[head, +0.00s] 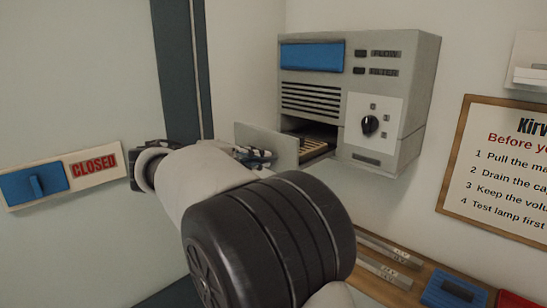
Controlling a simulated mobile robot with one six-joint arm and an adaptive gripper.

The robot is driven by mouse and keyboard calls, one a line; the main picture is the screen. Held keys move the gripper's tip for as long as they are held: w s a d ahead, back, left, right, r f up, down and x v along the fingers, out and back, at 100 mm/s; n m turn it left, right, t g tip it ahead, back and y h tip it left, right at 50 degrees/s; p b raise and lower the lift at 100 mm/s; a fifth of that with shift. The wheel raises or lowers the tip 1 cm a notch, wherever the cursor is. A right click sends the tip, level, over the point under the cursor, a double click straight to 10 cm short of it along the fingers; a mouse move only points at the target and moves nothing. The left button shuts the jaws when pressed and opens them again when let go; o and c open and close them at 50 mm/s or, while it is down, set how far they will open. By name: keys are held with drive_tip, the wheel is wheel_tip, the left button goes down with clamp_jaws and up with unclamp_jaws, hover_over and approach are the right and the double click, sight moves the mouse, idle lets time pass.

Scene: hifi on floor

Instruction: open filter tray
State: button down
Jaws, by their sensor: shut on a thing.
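The filter tray stands pulled out of the grey wall unit (408,95). Its pale front panel (268,138) is well clear of the unit, and the slatted tray inside (316,147) shows between panel and opening. My gripper (256,156) is at the front side of the panel, shut on the filter tray. The exact grip point is mostly hidden behind my arm, which covers the middle of the view.
A dial (370,125) sits on the unit's front. A CLOSED sign (93,166) with a blue slider (33,185) is at left. A notice board (500,170) hangs at right. Below, a wooden surface (420,272) holds metal strips, a blue item (455,291) and a red one.

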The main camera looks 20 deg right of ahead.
drive_tip(key=shift+f+v, duration=0.2)
drive_tip(key=shift+v, duration=0.7)
drive_tip(key=shift+f+v, duration=0.2)
drive_tip(key=shift+v, duration=0.7)
drive_tip(key=c, duration=1.7)
unclamp_jaws()
drive_tip(key=shift+a, duration=0.15)
drive_tip(key=v, duration=1.2)
drive_tip(key=shift+s, duration=0.1)
